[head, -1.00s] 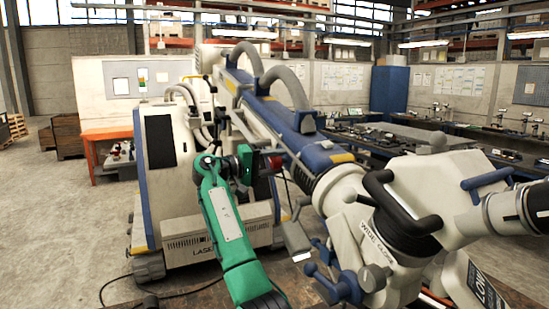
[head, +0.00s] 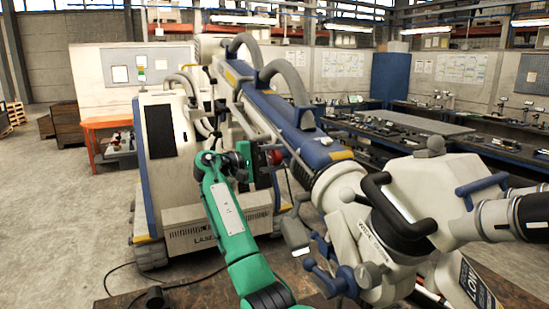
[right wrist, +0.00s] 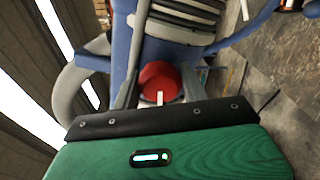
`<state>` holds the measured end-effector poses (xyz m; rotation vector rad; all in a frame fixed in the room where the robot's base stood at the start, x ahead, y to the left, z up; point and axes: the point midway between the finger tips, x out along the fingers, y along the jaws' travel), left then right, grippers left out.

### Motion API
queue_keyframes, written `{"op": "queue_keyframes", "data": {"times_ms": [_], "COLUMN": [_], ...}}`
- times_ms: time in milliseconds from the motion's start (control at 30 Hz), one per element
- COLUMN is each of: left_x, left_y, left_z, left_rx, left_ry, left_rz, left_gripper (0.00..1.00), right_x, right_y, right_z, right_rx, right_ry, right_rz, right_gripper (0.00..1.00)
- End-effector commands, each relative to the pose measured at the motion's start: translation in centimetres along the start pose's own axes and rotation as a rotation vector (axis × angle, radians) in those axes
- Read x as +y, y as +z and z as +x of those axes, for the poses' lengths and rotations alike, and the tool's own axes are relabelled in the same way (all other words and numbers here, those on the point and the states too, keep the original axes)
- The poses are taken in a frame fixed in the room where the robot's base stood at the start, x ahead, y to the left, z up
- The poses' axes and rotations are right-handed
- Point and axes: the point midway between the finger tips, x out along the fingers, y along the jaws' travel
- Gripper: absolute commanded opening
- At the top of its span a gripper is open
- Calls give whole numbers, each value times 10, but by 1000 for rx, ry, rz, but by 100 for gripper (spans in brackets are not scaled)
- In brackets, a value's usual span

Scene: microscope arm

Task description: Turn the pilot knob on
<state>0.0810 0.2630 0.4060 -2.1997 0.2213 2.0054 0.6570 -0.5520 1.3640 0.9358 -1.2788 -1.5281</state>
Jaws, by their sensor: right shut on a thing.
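The pilot knob, a round red knob with a white pointer mark, sits on the side of the big blue-and-white microscope arm (head: 292,122). The knob (right wrist: 160,82) shows in the middle of the right wrist view, just beyond the green and black gripper body. In the head view the red knob (head: 275,157) is partly covered by my right gripper (head: 262,160), at the end of the green arm. The right gripper is shut on the knob; its fingertips are mostly hidden. My left gripper is not in view.
The microscope head (head: 405,215) with black handles fills the right foreground, close to my right arm. A white cabinet base (head: 190,228) stands behind the arm. An orange table (head: 107,122) is at the back left. The floor at left is largely open.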

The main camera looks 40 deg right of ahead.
Motion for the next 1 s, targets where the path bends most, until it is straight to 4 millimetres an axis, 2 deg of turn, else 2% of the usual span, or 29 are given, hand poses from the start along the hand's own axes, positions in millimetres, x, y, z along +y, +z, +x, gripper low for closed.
{"op": "queue_keyframes", "data": {"times_ms": [200, 233, 300, 667, 767, 1000], "left_x": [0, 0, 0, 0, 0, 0], "left_y": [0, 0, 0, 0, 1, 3], "left_z": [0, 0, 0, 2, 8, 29], "left_rx": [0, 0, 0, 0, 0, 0], "left_ry": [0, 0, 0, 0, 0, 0], "left_rz": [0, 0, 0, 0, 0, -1], "left_gripper": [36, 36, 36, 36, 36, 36], "right_x": [0, 0, 0, -1, -2, -4], "right_y": [0, 0, 0, -1, -1, -2], "right_z": [0, 0, 0, -4, -16, -69], "right_rx": [1, 1, 1, 1, 2, 4], "right_ry": [1, 1, 1, 0, 0, 0], "right_rz": [1, 1, 1, 1, 1, 1], "right_gripper": [21, 49, 63, 65, 65, 65]}}
